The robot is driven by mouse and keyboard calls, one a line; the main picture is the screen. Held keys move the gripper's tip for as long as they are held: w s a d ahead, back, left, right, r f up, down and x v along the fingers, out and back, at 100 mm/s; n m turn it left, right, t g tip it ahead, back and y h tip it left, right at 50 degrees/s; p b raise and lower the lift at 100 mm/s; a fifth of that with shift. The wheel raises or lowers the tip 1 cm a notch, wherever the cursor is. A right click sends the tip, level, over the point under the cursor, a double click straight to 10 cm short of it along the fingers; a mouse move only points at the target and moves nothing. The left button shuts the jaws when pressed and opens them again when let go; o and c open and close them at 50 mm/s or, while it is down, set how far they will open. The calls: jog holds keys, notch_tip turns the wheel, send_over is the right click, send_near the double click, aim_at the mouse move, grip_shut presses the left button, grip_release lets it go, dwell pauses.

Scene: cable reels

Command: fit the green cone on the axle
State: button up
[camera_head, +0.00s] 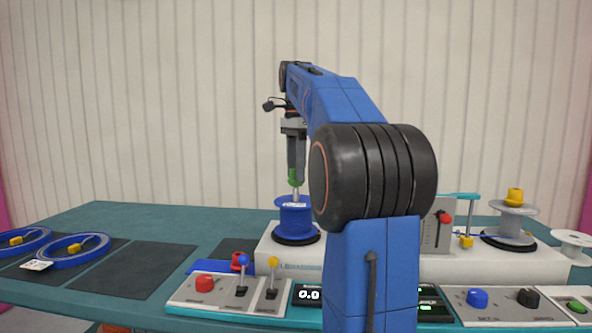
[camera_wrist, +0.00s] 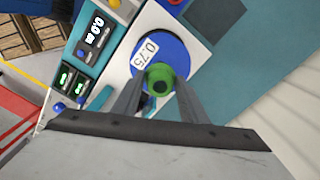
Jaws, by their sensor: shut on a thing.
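The green cone (camera_head: 295,178) is held between the fingers of my gripper (camera_head: 296,170), which is shut on it and points down. A short silver axle (camera_head: 296,194) shows just under the cone, rising from the blue reel (camera_head: 296,218) on the white bench unit. In the wrist view the cone (camera_wrist: 167,73) sits between the fingertips (camera_wrist: 160,85), over the blue reel (camera_wrist: 180,52), whose label reads 0.75. The cone hides the axle there. I cannot tell whether the cone touches the axle tip.
A yellow cone (camera_head: 515,196) tops a grey reel (camera_head: 509,225) at the right. Control panels with levers (camera_head: 242,276) and knobs line the front. Blue cable coils (camera_head: 76,250) lie at the left. The teal table (camera_head: 150,220) is clear behind the dark mats.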

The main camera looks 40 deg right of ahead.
jog(key=shift+f, duration=2.15)
dwell(1.1)
jog(key=o, duration=1.4)
jog(key=shift+r, duration=0.1)
jog(key=shift+r, duration=3.9)
